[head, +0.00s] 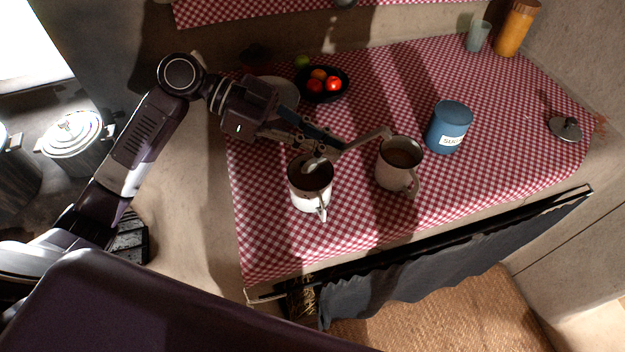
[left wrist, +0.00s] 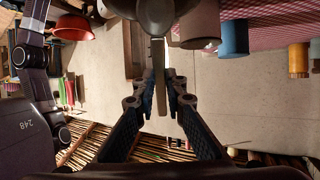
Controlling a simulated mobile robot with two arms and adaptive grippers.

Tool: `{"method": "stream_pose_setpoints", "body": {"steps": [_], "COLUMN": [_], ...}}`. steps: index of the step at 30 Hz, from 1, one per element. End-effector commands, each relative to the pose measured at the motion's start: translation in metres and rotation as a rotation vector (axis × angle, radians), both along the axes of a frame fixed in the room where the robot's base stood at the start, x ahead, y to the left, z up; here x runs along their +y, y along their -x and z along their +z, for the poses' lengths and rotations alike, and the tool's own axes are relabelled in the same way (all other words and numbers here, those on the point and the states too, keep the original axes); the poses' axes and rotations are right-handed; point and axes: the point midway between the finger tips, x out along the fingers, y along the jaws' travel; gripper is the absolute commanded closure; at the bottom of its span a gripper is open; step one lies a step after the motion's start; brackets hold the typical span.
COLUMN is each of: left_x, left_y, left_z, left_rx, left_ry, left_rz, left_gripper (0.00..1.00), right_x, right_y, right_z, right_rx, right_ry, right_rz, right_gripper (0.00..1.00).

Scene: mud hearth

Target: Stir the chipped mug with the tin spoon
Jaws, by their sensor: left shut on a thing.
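Two pale enamel-like mugs stand on the checked cloth in the head view: a left mug (head: 307,201) and a right mug (head: 391,180) holding brown contents. I cannot make out a chip on either one. My left gripper (head: 334,149) is shut on the tin spoon (head: 368,140), just above the left mug's rim. The handle slants up to the right, and the lower end is inside the left mug's opening. In the left wrist view the spoon (left wrist: 160,78) stands between the fingers, with the right mug (left wrist: 200,25) beyond. My right gripper is out of view.
A blue sugar tin (head: 448,128) stands right of the mugs. A black fruit bowl (head: 322,96) and a pale plate (head: 284,92) lie behind. A lid (head: 566,129), a green cup (head: 477,36) and an orange jar (head: 514,32) are farther right. The cloth in front is clear.

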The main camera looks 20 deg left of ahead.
Motion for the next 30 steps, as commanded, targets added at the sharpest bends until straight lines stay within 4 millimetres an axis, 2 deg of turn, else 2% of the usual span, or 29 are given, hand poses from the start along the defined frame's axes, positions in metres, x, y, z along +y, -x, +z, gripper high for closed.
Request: {"method": "stream_pose_setpoints", "body": {"steps": [1,19,30], "left_x": [0.0,0.0,0.0], "left_y": [0.0,0.0,0.0], "left_z": [0.01,0.069,0.073], "left_rx": [-0.001,-0.001,0.0], "left_ry": [0.0,0.0,0.0], "left_rz": [0.0,0.0,0.0], "left_gripper": [1.0,1.0,1.0], "right_x": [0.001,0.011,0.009], "right_y": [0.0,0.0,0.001], "right_z": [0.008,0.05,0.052], "right_rx": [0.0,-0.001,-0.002], "right_ry": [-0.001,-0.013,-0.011], "right_rz": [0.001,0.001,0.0], "right_gripper": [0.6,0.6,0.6]}}
